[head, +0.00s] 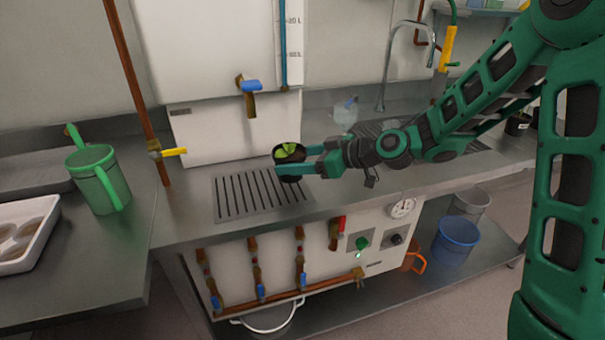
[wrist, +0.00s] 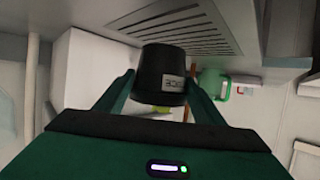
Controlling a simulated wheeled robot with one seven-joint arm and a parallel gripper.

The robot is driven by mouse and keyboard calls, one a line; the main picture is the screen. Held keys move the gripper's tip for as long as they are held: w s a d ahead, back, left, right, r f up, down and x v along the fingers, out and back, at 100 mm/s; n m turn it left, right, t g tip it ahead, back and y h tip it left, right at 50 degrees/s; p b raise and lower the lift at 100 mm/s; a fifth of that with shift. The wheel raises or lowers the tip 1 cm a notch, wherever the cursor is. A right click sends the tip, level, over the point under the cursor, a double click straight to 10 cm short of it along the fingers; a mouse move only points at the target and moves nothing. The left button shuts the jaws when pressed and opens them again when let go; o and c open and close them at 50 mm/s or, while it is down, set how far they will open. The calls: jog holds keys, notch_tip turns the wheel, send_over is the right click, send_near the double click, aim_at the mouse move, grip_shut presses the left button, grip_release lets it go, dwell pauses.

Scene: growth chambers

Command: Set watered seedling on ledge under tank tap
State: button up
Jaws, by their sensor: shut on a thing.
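The seedling is a small green plant in a black pot (head: 288,153). My gripper (head: 304,160) is shut on the pot and holds it upright at the right end of the slotted ledge (head: 233,202). In the wrist view the black pot (wrist: 162,75) sits between the two fingers and shows a pale label. I cannot tell whether the pot touches the ledge. The white tank (head: 205,55) stands behind, with a brass tap and blue handle (head: 249,88) above the ledge, left of the pot.
A copper pipe with a yellow valve handle (head: 174,152) rises left of the ledge. A green watering can (head: 98,180) and a white tray (head: 22,233) stand on the left bench. A sink faucet (head: 384,75) is behind my arm. The slotted ledge is clear left of the pot.

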jog(key=shift+f, duration=2)
jog(key=o, duration=1.3)
jog(key=shift+f, duration=0.1)
jog(key=v, duration=1.2)
